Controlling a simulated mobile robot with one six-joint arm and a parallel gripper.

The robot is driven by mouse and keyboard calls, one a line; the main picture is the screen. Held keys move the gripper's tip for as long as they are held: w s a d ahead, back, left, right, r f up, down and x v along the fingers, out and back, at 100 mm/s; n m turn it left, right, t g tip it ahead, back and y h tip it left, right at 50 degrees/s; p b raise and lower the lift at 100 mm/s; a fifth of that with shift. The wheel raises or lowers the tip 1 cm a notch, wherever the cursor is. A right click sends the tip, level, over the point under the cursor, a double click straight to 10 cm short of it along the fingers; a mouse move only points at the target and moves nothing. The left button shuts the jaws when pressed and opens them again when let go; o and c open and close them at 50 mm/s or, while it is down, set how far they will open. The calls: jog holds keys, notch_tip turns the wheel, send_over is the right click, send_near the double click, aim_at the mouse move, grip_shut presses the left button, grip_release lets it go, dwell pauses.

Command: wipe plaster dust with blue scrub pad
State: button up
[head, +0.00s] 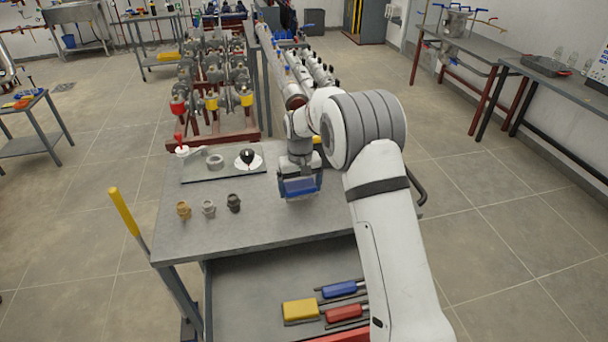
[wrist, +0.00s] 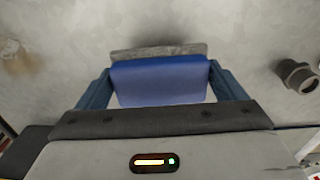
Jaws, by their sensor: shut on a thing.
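My gripper (head: 300,187) points down over the grey bench top (head: 270,230), near its right side. It is shut on the blue scrub pad (head: 299,187). In the wrist view the pad (wrist: 160,82) sits between both fingers, with a grey layer along its far edge. The pad is at or just above the bench; I cannot tell whether it touches. A faint tan smudge (wrist: 17,62) shows on the pale surface at the left of the wrist view. I cannot tell whether it is the plaster dust. The surface under the pad is hidden.
Brass (head: 183,209), grey (head: 208,208) and dark (head: 233,202) fittings stand left of my gripper. Behind them a flat plate (head: 205,176) carries a ring and a black-knobbed white piece. Yellow (head: 300,311), blue and red tools lie on the lower shelf. The bench's front middle is clear.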

jog(key=shift+r+p, duration=0.8)
jog(key=shift+r, duration=1)
